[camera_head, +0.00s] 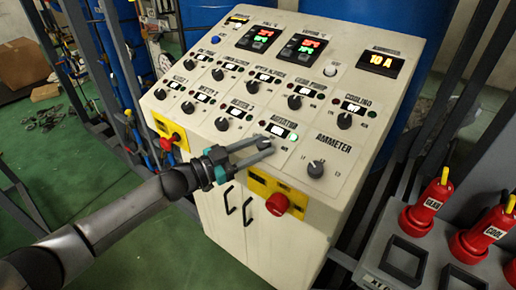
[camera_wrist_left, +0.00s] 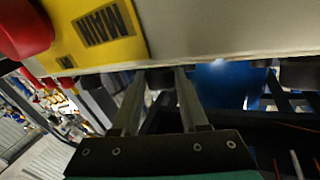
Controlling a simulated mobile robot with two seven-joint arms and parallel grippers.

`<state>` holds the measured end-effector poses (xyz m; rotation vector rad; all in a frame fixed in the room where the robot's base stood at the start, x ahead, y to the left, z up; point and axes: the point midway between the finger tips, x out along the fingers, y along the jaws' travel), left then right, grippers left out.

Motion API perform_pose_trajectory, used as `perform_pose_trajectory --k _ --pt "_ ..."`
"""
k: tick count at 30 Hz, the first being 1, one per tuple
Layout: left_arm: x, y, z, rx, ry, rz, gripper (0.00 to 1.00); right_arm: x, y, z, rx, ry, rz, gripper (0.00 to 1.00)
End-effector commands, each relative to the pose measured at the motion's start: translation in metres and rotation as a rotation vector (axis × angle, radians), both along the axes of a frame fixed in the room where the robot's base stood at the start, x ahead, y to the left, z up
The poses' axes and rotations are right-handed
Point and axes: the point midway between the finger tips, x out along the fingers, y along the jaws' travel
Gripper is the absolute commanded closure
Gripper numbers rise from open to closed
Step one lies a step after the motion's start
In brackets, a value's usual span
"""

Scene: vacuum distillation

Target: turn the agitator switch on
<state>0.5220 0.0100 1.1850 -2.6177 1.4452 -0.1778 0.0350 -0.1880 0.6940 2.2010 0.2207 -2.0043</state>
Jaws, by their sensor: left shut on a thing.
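The slanted control panel (camera_head: 190,120) fills the middle of the head view. The agitator switch sits under the "AGITATOR" label (camera_head: 284,122); its knob is mostly hidden by my fingers. A green lamp (camera_head: 293,137) beside that label glows. My left gripper (camera_head: 267,147) reaches in from the lower left with its fingertips at this switch, shut on the knob. In the left wrist view, the two fingers (camera_wrist_left: 160,78) reach the panel edge with a dark piece between the tips. My right gripper is not in view.
A red emergency button (camera_head: 277,204) on a yellow plate is just below my left gripper, and another (camera_head: 168,142) is to the left. The ammeter knob (camera_head: 315,169) is close on the right. A grey box with red-handled plugs (camera_head: 423,208) stands at the right.

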Motion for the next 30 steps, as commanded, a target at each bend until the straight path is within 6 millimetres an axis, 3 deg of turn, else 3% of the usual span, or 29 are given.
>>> perform_pose_trajectory --k 19,20,27,30 --pt "0.0022 -0.0001 0.0036 0.013 -0.018 -0.051 1.0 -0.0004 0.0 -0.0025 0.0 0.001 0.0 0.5" --pt "0.0021 -0.0002 0.0036 0.013 -0.018 -0.051 0.56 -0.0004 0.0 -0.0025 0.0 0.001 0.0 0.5" --pt "0.0014 -0.0003 0.0021 0.014 -0.014 -0.051 0.29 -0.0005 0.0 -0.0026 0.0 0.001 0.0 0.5" --pt "0.0012 -0.0002 0.0015 0.015 -0.014 -0.051 0.27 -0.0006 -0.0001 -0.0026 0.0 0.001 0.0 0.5"
